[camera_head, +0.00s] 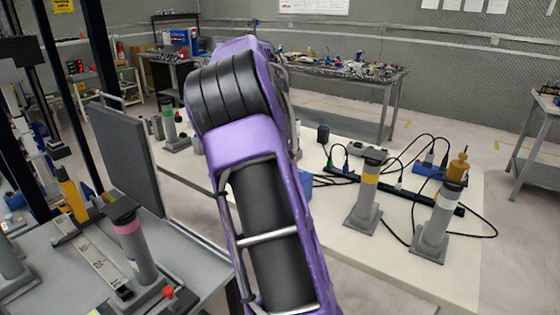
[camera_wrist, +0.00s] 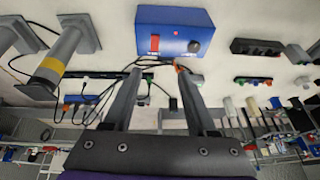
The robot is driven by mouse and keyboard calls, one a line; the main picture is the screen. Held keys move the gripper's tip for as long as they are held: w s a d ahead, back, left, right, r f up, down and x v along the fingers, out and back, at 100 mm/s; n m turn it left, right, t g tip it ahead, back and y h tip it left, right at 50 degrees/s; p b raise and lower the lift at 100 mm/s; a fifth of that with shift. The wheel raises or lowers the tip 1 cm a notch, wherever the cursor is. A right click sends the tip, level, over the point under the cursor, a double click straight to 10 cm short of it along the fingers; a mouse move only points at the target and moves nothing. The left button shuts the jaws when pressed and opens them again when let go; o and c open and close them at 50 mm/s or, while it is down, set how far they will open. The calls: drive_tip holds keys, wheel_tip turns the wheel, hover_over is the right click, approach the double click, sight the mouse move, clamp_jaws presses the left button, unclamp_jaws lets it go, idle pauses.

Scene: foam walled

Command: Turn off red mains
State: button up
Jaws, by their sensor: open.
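In the wrist view, a blue box (camera_wrist: 172,20) on the white table has a red rocker switch (camera_wrist: 155,43) and a dark knob (camera_wrist: 194,46) on its near side. My gripper (camera_wrist: 160,78) is open and empty. Its two grey fingers point toward the box, roughly on either side of the red switch, and appear apart from it; the exact gap cannot be told. In the head view, my purple arm hides my gripper and most of the blue box; a small blue part (camera_head: 305,186) shows beside the arm.
A black power strip (camera_head: 415,198) with plugs and loose cables lies on the white table (camera_head: 390,270). Two grey posts, one with a yellow band (camera_head: 367,200) and one with a white band (camera_head: 434,225), stand near its right end. A grey panel (camera_head: 127,155) stands at left.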

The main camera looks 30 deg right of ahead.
drive_tip(key=shift+g, duration=0.3)
drive_tip(key=b+x, duration=0.1)
drive_tip(key=x, duration=1.7)
drive_tip(key=shift+d+f+b, duration=0.1)
drive_tip(key=shift+d+b, duration=0.2)
drive_tip(key=shift+b, duration=0.05)
clamp_jaws()
